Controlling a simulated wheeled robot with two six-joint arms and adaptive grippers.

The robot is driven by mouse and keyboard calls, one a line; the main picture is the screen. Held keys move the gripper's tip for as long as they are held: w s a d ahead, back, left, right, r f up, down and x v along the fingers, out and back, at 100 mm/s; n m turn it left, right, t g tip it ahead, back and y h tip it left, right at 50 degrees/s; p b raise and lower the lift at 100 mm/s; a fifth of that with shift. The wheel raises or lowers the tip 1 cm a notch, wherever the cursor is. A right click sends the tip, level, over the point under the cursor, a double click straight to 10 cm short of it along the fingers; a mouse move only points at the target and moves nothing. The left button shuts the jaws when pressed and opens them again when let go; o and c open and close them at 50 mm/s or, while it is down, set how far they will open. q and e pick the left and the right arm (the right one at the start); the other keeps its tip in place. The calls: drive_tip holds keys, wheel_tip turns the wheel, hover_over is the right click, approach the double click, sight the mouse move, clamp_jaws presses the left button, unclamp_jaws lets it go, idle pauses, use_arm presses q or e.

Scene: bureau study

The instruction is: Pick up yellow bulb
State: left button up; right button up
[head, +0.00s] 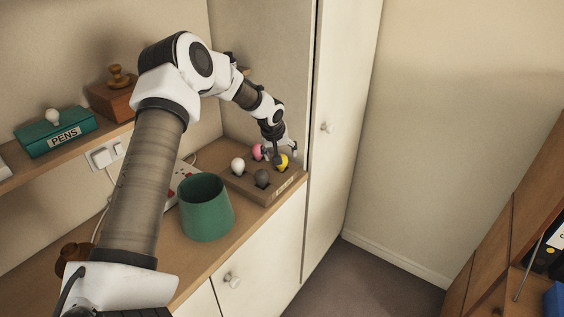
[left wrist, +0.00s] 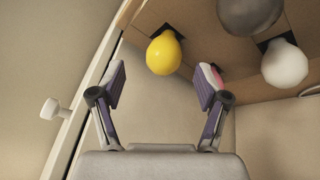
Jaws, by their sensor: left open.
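The yellow bulb (head: 281,160) stands in a wooden holder (head: 277,193) on the counter, at its far right corner. In the left wrist view the yellow bulb (left wrist: 164,54) is ahead of the fingertips, roughly between their lines. My left gripper (head: 278,152) is over the back of the holder, close to the yellow bulb; its fingers (left wrist: 160,85) are apart with nothing between them. A pink bulb (head: 257,152), a white bulb (head: 238,165) and a dark grey bulb (head: 262,178) share the holder. The pink bulb is mostly hidden behind a finger in the wrist view. My right gripper is out of view.
A green cup (head: 205,210) stands in front of the holder. A power strip (head: 184,178) lies behind the cup. A tall cupboard door (head: 340,120) rises just right of the holder. A shelf above holds a green PENS box (head: 55,132) and a wooden box (head: 112,100).

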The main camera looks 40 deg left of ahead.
sight(281, 169)
use_arm(q)
drive_tip(key=x, duration=0.3)
drive_tip(key=p+x, duration=0.1)
drive_tip(key=x, duration=0.1)
drive_tip(key=shift+s+a+f, duration=0.1)
drive_tip(key=shift+a+f, duration=0.05)
drive_tip(key=shift+a, duration=0.2)
drive_tip(key=shift+d, duration=0.1)
drive_tip(key=c, duration=1.1)
